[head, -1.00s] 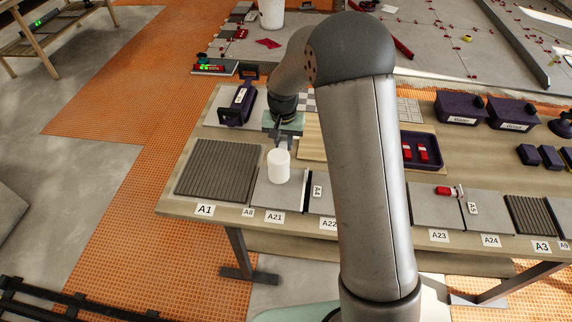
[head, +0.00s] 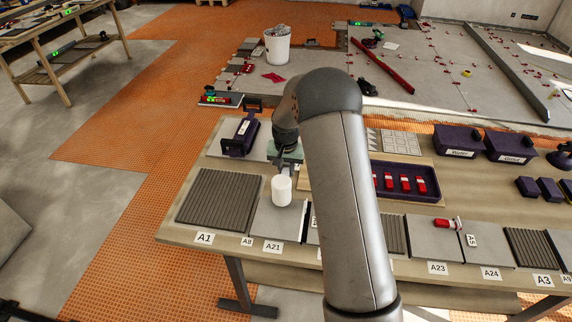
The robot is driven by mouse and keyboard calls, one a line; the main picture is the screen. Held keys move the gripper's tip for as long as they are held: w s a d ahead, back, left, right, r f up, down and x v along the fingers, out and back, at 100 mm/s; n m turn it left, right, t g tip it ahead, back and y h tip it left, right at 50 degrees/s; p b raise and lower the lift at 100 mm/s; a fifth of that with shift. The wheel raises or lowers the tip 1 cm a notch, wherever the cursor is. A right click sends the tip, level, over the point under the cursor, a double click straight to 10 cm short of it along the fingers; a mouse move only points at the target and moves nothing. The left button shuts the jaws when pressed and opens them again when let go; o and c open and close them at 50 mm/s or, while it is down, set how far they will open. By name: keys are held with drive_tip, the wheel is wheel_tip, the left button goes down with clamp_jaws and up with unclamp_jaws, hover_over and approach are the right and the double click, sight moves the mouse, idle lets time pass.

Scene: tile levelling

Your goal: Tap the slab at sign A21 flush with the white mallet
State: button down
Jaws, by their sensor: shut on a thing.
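The white mallet (head: 281,190) shows as a white cylinder head over the grey slab (head: 275,222) behind sign A21 (head: 273,246). My gripper (head: 285,167) is shut on the mallet from above; its handle is mostly hidden by the gripper and arm. The mallet head overlaps the slab's back part in the picture. I cannot tell whether it touches the slab or hangs just above it. Whether the slab is flush is too small to tell.
A ribbed dark slab (head: 220,198) lies left of it at sign A1 (head: 204,238). A purple tool (head: 240,135) stands behind. A purple tray (head: 437,184) with red pieces is right of my arm. Slabs at A23 (head: 437,268) and A24 (head: 491,273) lie farther right.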

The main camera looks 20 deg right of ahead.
drive_tip(key=shift+f, duration=0.7)
wheel_tip(320, 180, up, 5)
drive_tip(key=shift+p, duration=1.1)
drive_tip(key=shift+f, duration=0.15)
wheel_tip(320, 180, down, 6)
drive_tip(key=b, duration=0.4)
drive_tip(key=shift+b, duration=0.3)
drive_tip(key=shift+r+p, duration=1.6)
drive_tip(key=shift+r, duration=1.25)
